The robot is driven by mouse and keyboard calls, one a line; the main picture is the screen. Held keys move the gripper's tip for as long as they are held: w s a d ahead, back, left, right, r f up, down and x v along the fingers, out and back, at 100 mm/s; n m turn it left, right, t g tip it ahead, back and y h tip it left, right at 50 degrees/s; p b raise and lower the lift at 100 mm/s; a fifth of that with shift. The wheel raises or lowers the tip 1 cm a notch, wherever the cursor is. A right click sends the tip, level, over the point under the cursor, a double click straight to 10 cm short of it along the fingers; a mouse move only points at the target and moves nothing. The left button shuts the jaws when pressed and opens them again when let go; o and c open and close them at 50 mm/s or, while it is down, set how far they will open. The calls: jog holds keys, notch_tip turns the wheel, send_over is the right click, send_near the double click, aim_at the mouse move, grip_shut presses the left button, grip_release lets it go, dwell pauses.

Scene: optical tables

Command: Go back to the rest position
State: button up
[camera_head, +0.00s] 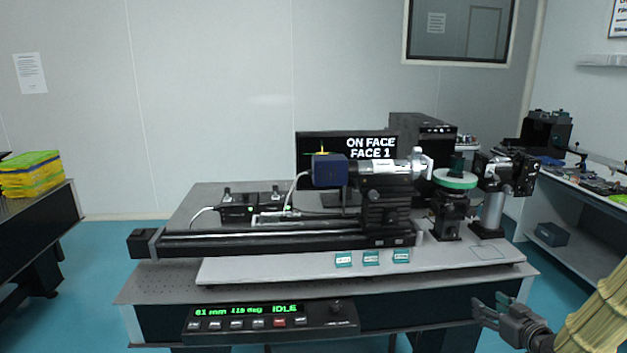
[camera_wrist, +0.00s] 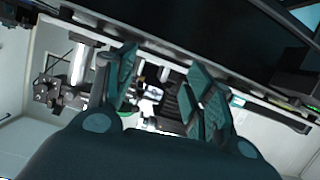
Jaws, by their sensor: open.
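My gripper (camera_head: 488,311) is at the lower right in the head view, in front of the optical table's right front edge. Its jaws are apart with nothing between them. In the wrist view the two teal fingers of my gripper (camera_wrist: 160,90) stand apart, with the instruments on the table showing tilted behind them. The optical table (camera_head: 150,291) carries a long black rail (camera_head: 250,241), a blue-and-silver camera unit (camera_head: 331,171) and a round stage with a green rim (camera_head: 455,180).
A control box (camera_head: 270,322) with green text reading "IDLE" sits at the table's front. A monitor (camera_head: 308,150) reads "ON FACE FACE 1". Side tables stand at the left (camera_head: 30,222) and right (camera_head: 568,238). Blue floor (camera_head: 95,270) is open on the left.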

jog(key=s+a+f+g, duration=0.2)
jog(key=s+a+f, duration=0.25)
jog(key=f, duration=0.25)
jog(key=s+a+f+m+g, duration=0.1)
jog(key=s+a+f+g, duration=0.3)
jog(key=f, duration=0.4)
jog(key=s+a+f+g, duration=0.1)
jog(key=s+a+f, duration=0.4)
jog(key=s+f, duration=0.15)
jog(key=s+a+f+g, duration=0.2)
jog(key=s+a+f, duration=0.1)
jog(key=s, duration=0.5)
jog(key=s+a+f+m+g, duration=0.1)
jog(key=s+a+f+g, duration=0.2)
jog(key=s+f, duration=0.2)
jog(key=s+a+f+g+h, duration=0.1)
jog(key=s+a+f+g, duration=0.1)
jog(key=s, duration=0.9)
notch_tip(320, 180, down, 3)
jog(key=shift+s+a+r, duration=0.15)
jog(key=shift+s+a, duration=0.25)
jog(key=shift+a, duration=0.25)
